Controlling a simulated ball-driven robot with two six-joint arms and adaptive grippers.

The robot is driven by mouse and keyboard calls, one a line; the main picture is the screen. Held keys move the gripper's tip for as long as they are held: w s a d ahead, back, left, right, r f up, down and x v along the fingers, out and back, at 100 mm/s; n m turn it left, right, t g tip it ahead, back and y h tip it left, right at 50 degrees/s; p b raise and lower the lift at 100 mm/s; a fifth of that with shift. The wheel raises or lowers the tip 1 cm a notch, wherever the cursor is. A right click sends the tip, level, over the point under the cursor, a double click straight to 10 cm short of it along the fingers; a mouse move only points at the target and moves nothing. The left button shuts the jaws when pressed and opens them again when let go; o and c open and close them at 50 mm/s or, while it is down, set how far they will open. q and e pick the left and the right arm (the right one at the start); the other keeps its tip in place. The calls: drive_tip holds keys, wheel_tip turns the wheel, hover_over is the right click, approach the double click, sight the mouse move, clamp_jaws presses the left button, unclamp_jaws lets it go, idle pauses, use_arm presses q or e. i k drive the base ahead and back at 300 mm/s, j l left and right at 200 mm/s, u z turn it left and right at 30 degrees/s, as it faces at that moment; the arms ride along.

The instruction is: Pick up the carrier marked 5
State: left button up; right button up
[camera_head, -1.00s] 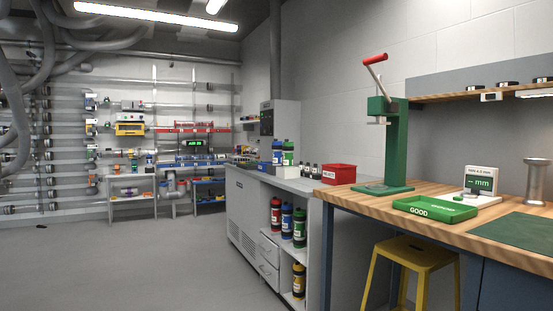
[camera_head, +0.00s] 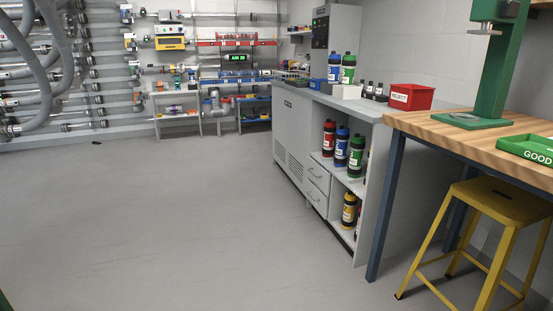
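A blue carrier (camera_head: 334,68) and a green carrier (camera_head: 348,68) stand on the counter top. In the open shelf below are a red carrier (camera_head: 328,138), a blue carrier (camera_head: 341,147) and a green carrier (camera_head: 356,155). A yellow carrier (camera_head: 349,210) stands on the lower shelf, with another partly hidden beside it. The label marks are too small to read, so I cannot tell which one is marked 5. Neither of my grippers is in view.
The wooden workbench (camera_head: 425,128) stands at the right, with a blue leg (camera_head: 386,205) and a yellow stool (camera_head: 500,203) before it. A red REJECT box (camera_head: 411,97) is on the counter. Shelving and tubes line the back wall.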

sight(334, 61)
drive_tip(key=i+u, duration=0.2)
drive_tip(key=i, duration=2.3)
